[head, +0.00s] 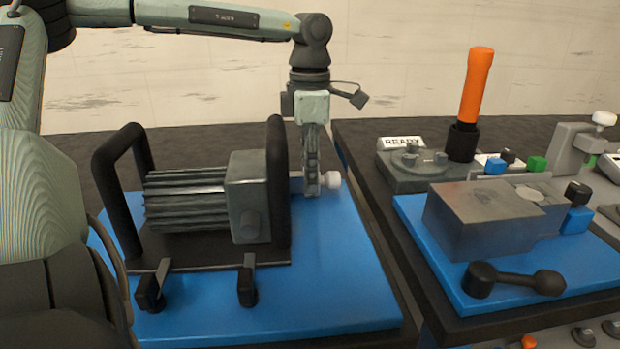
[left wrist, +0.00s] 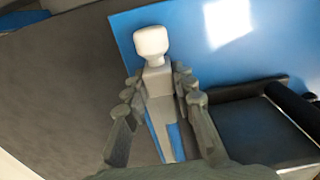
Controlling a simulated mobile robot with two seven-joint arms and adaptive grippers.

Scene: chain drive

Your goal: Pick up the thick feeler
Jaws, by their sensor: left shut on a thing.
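The thick feeler (left wrist: 152,42) has a white knob and a grey block with a narrow grey shank behind it. In the head view its white knob (head: 333,179) shows just right of my left fingers, over the blue mat. My left gripper (head: 313,190) points down behind the motor unit and is shut on the feeler. In the left wrist view, the fingers of my left gripper (left wrist: 157,84) lie on both sides of the grey block. The fingers hide part of the feeler in the head view. My right gripper is not in view.
The motor unit (head: 252,190) with black handles stands close left of the gripper on the blue mat (head: 340,290). On the right table are a grey block (head: 480,222), an orange-handled tool (head: 473,88) and another white-knobbed piece (head: 604,119). The mat's front right is clear.

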